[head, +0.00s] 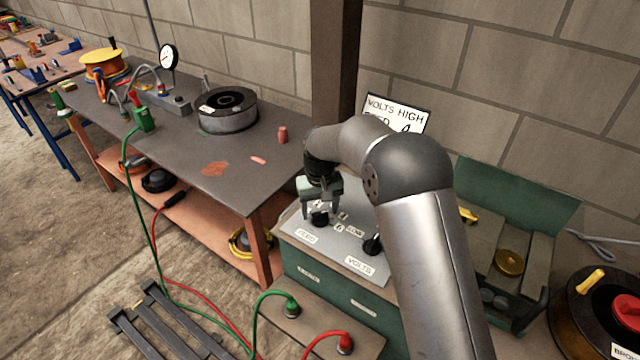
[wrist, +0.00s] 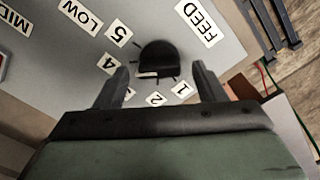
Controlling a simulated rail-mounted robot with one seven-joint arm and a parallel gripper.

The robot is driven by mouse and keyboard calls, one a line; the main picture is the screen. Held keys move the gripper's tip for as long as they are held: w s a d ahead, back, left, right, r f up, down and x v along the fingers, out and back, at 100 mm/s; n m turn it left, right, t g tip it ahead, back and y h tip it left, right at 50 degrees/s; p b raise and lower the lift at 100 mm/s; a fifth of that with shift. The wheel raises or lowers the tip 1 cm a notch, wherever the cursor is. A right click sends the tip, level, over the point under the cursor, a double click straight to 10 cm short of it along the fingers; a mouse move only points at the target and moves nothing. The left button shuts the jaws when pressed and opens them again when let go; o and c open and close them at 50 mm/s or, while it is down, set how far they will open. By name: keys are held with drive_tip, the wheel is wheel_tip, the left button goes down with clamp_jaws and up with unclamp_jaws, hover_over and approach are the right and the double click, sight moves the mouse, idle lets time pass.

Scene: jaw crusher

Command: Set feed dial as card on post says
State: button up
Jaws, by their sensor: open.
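The feed dial is a black knob (wrist: 157,58) on a grey panel, with a FEED label (wrist: 200,20) and number tags around it. Tags 1, 2, 4 and 5 read clearly; another is partly hidden by a finger. I cannot tell which number the knob points to. My gripper (wrist: 161,84) is open, its fingers either side of the knob's lower part in the wrist view, with no clear contact. In the head view my gripper (head: 320,205) is over the feed dial (head: 319,219).
A volts dial (head: 373,245) sits right of the feed dial on the same panel. Green (head: 291,306) and red (head: 345,343) cable plugs are below at the front. A dark workbench (head: 200,160) stands left, and an open green box (head: 515,240) right.

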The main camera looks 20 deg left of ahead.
sight(320, 212)
wheel_tip(320, 212, up, 16)
idle(0.3)
drive_tip(key=shift+r, duration=0.1)
